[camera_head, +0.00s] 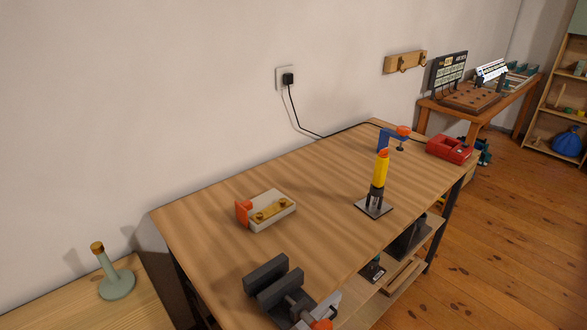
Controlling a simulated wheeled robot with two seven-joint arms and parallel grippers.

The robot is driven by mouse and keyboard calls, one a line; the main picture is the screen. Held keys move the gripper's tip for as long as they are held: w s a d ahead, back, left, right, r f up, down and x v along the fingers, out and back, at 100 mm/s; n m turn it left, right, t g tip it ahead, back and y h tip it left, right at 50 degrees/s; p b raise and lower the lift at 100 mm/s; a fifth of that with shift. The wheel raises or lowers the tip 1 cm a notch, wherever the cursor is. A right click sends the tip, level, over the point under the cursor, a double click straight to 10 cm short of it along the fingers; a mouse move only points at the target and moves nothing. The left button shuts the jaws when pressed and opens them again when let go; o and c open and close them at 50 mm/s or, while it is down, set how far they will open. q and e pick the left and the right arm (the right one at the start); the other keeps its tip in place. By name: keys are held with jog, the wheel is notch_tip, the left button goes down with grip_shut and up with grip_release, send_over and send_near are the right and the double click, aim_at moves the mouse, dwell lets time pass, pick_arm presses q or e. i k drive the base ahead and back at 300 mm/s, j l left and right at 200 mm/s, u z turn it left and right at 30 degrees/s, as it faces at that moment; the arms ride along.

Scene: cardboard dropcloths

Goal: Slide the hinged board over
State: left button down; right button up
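A small pale board (268,209) with two brass-coloured fittings, which look like hinges, lies on the wooden workbench (330,190), left of its middle. An orange-red piece (243,212) sits at the board's left end. I cannot tell whether this is the hinged board of the task. Neither of my grippers shows in the head view, and nothing is seen touching the board.
A dark vise (276,287) is at the bench's near edge. A yellow tool (380,172) stands upright on a plate. A blue clamp (391,138) and red box (449,149) are at the far end. Bare bench surrounds the board.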

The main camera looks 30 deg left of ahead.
aim_at(267, 203)
jog(key=i+l+u, duration=0.15)
jog(key=u, duration=0.65)
jog(key=i+l+u, duration=0.1)
jog(key=l, duration=0.2)
jog(key=i+l+u, duration=0.15)
jog(key=l, duration=0.2)
jog(key=i+l+u, duration=0.25)
jog(key=l, duration=0.45)
jog(key=i+l+u, duration=0.1)
jog(key=l, duration=0.25)
jog(key=i+l, duration=0.1)
jog(key=l, duration=0.35)
jog(key=i, duration=0.05)
